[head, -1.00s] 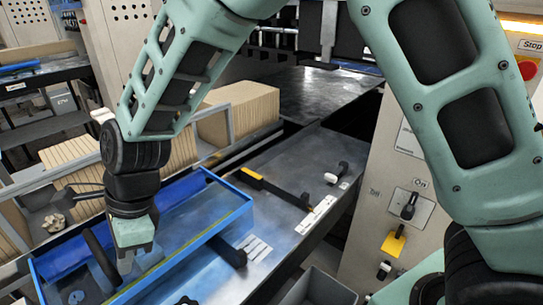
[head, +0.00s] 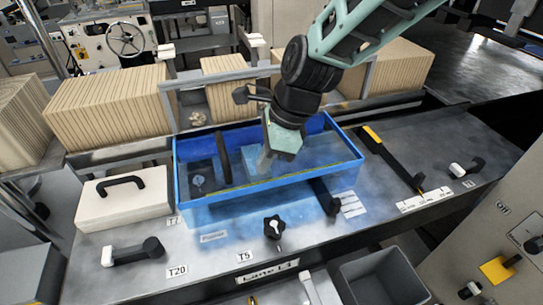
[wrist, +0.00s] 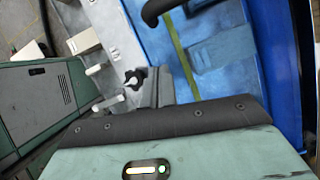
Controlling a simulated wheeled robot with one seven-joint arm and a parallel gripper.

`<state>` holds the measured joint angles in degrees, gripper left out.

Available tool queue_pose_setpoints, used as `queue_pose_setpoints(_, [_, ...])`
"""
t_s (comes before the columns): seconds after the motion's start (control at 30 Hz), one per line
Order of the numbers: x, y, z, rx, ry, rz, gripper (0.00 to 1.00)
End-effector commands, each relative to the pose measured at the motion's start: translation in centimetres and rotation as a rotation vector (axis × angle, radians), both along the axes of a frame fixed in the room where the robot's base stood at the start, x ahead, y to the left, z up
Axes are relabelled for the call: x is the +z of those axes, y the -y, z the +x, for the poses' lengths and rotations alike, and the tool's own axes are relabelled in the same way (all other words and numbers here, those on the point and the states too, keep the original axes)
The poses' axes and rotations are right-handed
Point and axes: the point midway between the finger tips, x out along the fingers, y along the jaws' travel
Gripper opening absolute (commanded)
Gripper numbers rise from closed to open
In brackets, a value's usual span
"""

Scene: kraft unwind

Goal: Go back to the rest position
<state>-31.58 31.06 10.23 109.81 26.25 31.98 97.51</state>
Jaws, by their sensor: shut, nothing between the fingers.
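My gripper (head: 266,160) is in the middle of the head view, pointing down over the inside of the blue tray (head: 183,208). It is shut and holds nothing. In the wrist view the gripper fingers (wrist: 158,88) show close together beyond my green wrist housing. The blue tray wall and floor also show in the wrist view (wrist: 222,75). A black bar (head: 223,158) stands in the left part of the tray. How far the fingertips are above the tray floor I cannot tell.
A white box with a black handle (head: 122,200) stands left of the tray. Black-handled levers (head: 135,252) and a star knob (head: 273,228) stand on the metal bench. Stacks of brown card (head: 108,108) stand behind. An open grey bin (head: 383,280) is in front.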

Motion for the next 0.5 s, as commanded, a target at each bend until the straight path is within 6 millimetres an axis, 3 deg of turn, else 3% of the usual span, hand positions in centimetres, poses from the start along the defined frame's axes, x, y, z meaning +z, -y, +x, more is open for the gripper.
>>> queue_pose_setpoints(0.2, [4.6, 1.6, 0.4, 0.002, 0.012, 0.006, 0.00])
queue_pose_setpoints(0.5, [8.3, 3.0, 0.6, 0.002, 0.007, 0.003, 0.00])
